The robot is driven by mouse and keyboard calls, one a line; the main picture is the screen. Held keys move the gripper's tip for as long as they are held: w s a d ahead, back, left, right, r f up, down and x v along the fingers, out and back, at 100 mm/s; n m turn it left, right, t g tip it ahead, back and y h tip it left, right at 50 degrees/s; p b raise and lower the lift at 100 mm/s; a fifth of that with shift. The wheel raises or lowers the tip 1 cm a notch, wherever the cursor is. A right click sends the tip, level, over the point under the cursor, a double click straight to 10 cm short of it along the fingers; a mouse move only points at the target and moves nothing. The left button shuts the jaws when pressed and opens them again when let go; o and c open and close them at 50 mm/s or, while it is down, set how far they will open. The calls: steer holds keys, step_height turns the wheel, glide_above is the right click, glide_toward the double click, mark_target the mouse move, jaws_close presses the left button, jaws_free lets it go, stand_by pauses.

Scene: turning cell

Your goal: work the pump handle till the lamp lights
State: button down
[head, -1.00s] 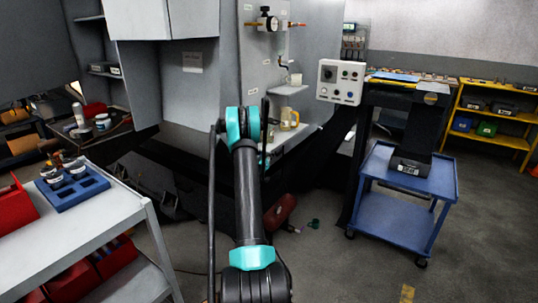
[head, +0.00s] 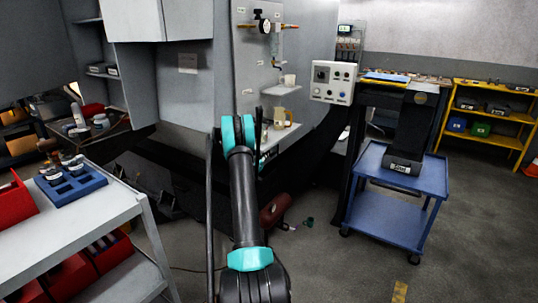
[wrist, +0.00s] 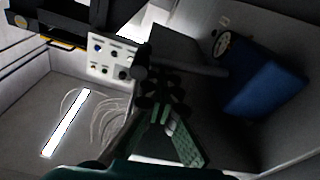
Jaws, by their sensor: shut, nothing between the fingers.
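My gripper (wrist: 165,112) shows in the wrist view with its green-padded fingers shut and nothing between them. A dark bar with a thick rounded end (wrist: 180,66) lies just beyond the fingertips; it looks like the pump handle, but I cannot tell whether the fingers touch it. A blue body (wrist: 262,82) with a round dial gauge (wrist: 222,43) stands to the right of it, probably the pump unit. In the head view my arm hides the gripper and the pump. I cannot make out which light is the lamp, or whether it is lit.
A white control panel (head: 333,82) stands at the right of the grey machine; it also shows in the wrist view (wrist: 111,58). A blue cart (head: 390,213) is to the right, a grey bench (head: 110,215) at left. A red cylinder (head: 275,210) lies on the floor.

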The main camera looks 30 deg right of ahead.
steer(key=f+m, duration=0.2)
steer(key=m, duration=0.1)
steer(key=f+m+g, duration=0.1)
steer(key=shift+s+d+f, duration=0.1)
steer(key=shift+s+f, duration=0.1)
steer(key=shift+s, duration=0.05)
steer(key=shift+f, duration=0.1)
stand_by(0.5)
